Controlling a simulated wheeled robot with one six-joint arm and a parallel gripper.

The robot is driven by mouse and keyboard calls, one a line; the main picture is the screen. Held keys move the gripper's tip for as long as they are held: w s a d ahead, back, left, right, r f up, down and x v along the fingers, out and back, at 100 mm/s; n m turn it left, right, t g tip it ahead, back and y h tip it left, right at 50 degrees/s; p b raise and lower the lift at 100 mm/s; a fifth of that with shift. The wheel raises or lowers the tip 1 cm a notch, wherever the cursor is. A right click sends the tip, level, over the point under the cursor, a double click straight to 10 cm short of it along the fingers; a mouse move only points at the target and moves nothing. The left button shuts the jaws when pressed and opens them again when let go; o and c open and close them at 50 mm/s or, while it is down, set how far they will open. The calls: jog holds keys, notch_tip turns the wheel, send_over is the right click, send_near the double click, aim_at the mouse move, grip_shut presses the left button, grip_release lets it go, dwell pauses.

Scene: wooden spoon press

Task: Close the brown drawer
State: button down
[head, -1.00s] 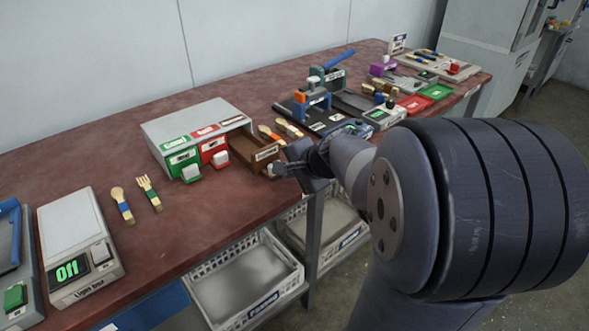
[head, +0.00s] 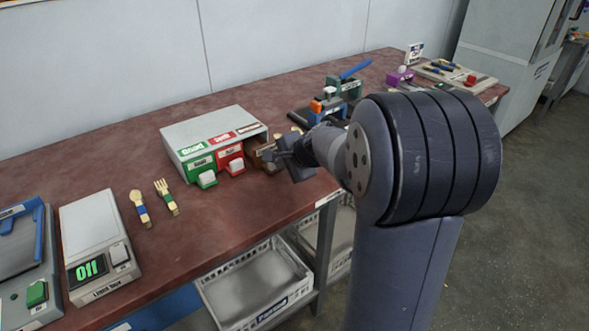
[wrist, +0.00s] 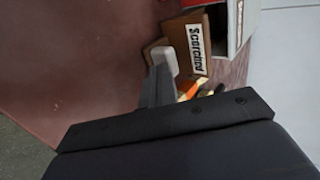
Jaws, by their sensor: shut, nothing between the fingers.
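The brown drawer (head: 257,158), the rightmost of three drawers in the grey cabinet (head: 214,129), stands partly out, with my gripper hiding much of its front. My gripper (head: 276,155) is shut and empty at the drawer's front. In the wrist view the fingertips (wrist: 158,72) are at the handle; whether they touch it is hard to tell.
Green (head: 199,164) and red (head: 230,156) drawers beside it are shut, with protruding handles. A wooden spoon (head: 140,208) and fork (head: 166,196) lie on the table left of the cabinet, near a light box (head: 98,245). Presses (head: 328,107) stand behind my arm.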

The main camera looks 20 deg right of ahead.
jog(key=w, duration=0.1)
jog(key=w+a+p, duration=0.1)
jog(key=w, duration=0.3)
jog(key=shift+w+a+p, duration=0.2)
jog(key=shift+a+p, duration=0.15)
jog(key=shift+a, duration=0.05)
jog(key=shift+w+r, duration=0.1)
